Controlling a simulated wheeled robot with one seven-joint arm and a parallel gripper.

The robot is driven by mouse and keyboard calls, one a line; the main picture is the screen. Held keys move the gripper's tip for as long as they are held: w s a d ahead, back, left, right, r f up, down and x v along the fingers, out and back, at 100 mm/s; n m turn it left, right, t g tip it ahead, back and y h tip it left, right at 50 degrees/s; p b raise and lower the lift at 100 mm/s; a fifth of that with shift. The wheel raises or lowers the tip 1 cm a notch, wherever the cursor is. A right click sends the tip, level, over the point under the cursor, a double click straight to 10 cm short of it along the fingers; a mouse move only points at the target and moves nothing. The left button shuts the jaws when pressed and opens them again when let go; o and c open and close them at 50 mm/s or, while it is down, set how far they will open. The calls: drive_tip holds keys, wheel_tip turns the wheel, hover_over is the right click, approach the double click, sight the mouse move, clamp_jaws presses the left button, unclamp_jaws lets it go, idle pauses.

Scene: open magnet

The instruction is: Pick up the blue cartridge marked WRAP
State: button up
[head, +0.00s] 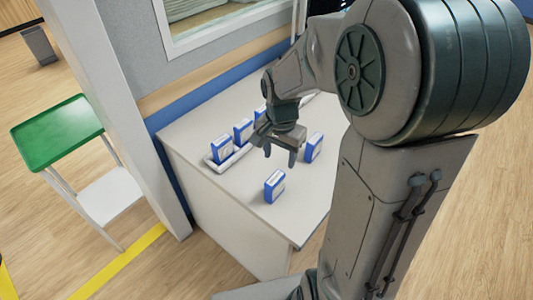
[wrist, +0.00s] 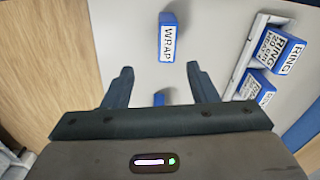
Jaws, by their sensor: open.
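The blue cartridge marked WRAP (wrist: 167,38) stands on the pale counter in the wrist view, its white label facing the camera. It lies beyond my fingertips, slightly right of the gap's middle. By the layout it is the front cartridge (head: 275,186) in the head view, near the counter's front. My gripper (head: 280,153) hangs over the counter, behind and above that cartridge and apart from it. In the wrist view my gripper (wrist: 160,70) is open, with nothing held between its fingers.
Another blue cartridge (head: 314,147) stands to the right; the wrist view shows part of it (wrist: 159,99). A white tray (head: 231,161) holds several blue cartridges, some marked RING (wrist: 281,50). The counter (head: 225,200) is bare around the front cartridge. A green-topped stand (head: 56,132) is at left.

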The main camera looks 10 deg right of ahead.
sight(275, 178)
drive_tip(key=shift+m, duration=0.7)
drive_tip(key=f, duration=0.3)
drive_tip(key=w+f, duration=0.1)
drive_tip(key=f, duration=0.5)
drive_tip(key=shift+w, duration=0.3)
drive_tip(key=f, duration=0.4)
drive_tip(key=shift+s+a+f+p, duration=0.15)
drive_tip(key=shift+s+a+p, duration=0.05)
drive_tip(key=shift+a+p, duration=0.1)
drive_tip(key=shift+f, duration=0.55)
drive_tip(key=c, duration=1.1)
